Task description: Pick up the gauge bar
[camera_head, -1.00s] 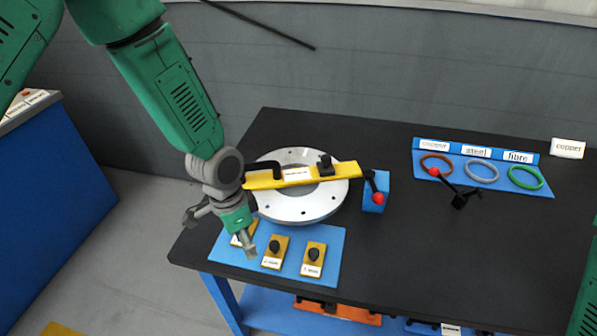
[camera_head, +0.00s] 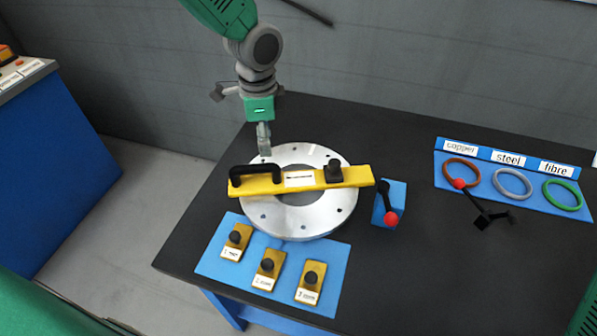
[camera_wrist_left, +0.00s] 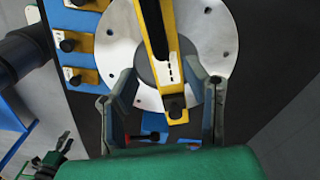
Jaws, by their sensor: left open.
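The gauge bar (camera_head: 305,179) is a long yellow bar with a black arch handle at its left end, a black knob near its right end and a white label. It lies across the round silver flange (camera_head: 262,222) on the black table. My left gripper (camera_head: 265,150) is above the flange's far edge, behind the bar, and does not touch it as far as I can tell. In the left wrist view the bar (camera_wrist_left: 158,45) runs between the two spread fingers of my left gripper (camera_wrist_left: 165,90), which is open and empty.
A blue mat (camera_head: 212,262) with several yellow knobbed blocks lies in front of the flange. A blue block with a red-tipped lever (camera_head: 391,217) stands by the bar's right end. Coloured rings lie on a blue board (camera_head: 450,180) at right. The table's front middle is bare.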

